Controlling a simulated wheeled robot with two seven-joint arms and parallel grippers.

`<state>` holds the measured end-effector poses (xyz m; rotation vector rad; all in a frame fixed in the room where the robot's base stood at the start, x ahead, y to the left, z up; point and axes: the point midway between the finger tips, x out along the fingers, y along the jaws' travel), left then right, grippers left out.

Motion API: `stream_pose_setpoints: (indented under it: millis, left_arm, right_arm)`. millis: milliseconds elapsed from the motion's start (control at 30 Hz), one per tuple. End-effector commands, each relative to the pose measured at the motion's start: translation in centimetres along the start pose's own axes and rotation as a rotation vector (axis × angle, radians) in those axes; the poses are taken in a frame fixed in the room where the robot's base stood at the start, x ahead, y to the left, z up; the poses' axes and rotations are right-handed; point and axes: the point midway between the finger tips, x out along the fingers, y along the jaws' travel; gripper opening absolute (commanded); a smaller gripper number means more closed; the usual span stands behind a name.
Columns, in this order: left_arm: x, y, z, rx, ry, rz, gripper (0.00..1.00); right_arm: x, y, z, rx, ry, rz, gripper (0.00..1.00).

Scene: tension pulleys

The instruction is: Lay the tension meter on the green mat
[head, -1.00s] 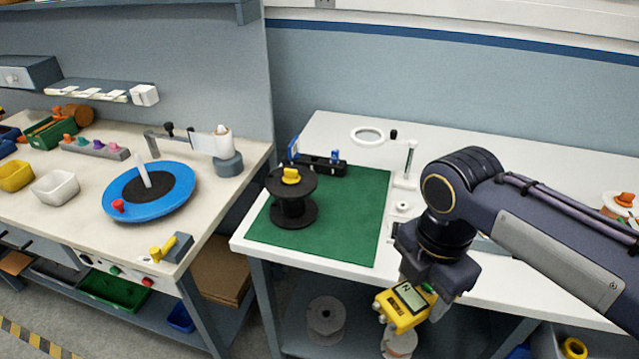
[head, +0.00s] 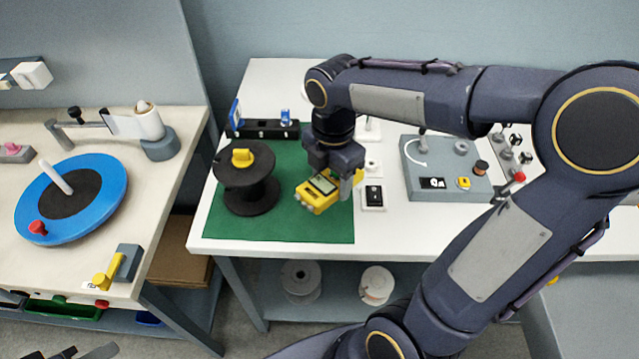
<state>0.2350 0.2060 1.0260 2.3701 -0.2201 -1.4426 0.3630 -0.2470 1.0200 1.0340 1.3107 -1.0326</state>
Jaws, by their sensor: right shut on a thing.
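The yellow tension meter (head: 318,197) with a grey display is in my right gripper (head: 335,180), over the right part of the green mat (head: 300,224). The gripper is shut on it and points down. I cannot tell whether the meter touches the mat. The mat lies on the white table. My left gripper cannot be made out; only a dark tip shows at the bottom left edge.
A black spool (head: 247,180) with a yellow knob stands on the mat, left of the meter. A black rail (head: 264,129) lies at the mat's back. A grey control box (head: 440,165) is to the right. The mat's front strip is clear.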

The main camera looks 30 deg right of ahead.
Motion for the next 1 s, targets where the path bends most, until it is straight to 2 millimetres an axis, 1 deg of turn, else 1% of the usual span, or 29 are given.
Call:
stream_pose_setpoints:
  millis: [33, 100, 233, 367, 433, 500, 600, 700, 900, 1000]
  left_arm:
    - [0.0, 0.0, 0.0, 0.0, 0.0, 0.0, 0.36]
    - [-0.1, 0.0, 0.0, 0.0, 0.0, 0.0, 0.36]
    - [-0.1, 0.1, -0.1, 0.0, 0.0, 0.0, 0.36]
    - [-0.1, 0.1, -0.1, 0.0, 0.0, 0.0, 0.36]
    - [-0.2, 0.1, -0.1, 0.0, 0.0, 0.0, 0.36]
    - [0.0, 0.0, 0.0, 0.0, 0.0, 0.0, 0.36]
    - [0.0, 0.0, 0.0, 0.0, 0.0, 0.0, 0.36]
    - [0.0, 0.0, 0.0, 0.0, 0.0, 0.0, 0.36]
    - [0.0, 0.0, 0.0, 0.0, 0.0, 0.0, 0.36]
    - [0.2, -0.1, 0.1, 0.0, 0.0, 0.0, 0.36]
  right_arm:
    - [1.2, 0.7, 0.2, 0.0, 0.002, -0.008, 0.23]
    - [2.4, 1.6, 0.5, 0.001, 0.002, -0.006, 0.23]
    - [3.8, 2.8, 0.9, 0.0, 0.001, -0.004, 0.23]
    - [4.5, 3.4, 1.1, 0.001, 0.0, -0.002, 0.23]
    - [5.2, 3.9, 1.2, 0.001, 0.001, -0.003, 0.23]
    - [6.4, 3.8, 1.2, 0.001, 0.001, -0.005, 0.23]
    - [7.6, 3.8, 1.2, 0.001, 0.0, -0.003, 0.23]
    - [8.1, 3.8, 1.2, 0.0, 0.0, -0.002, 0.23]
    - [8.0, 3.8, 1.2, 0.001, 0.0, 0.0, 0.23]
    - [8.3, 3.8, 1.2, 0.001, 0.0, -0.001, 0.23]
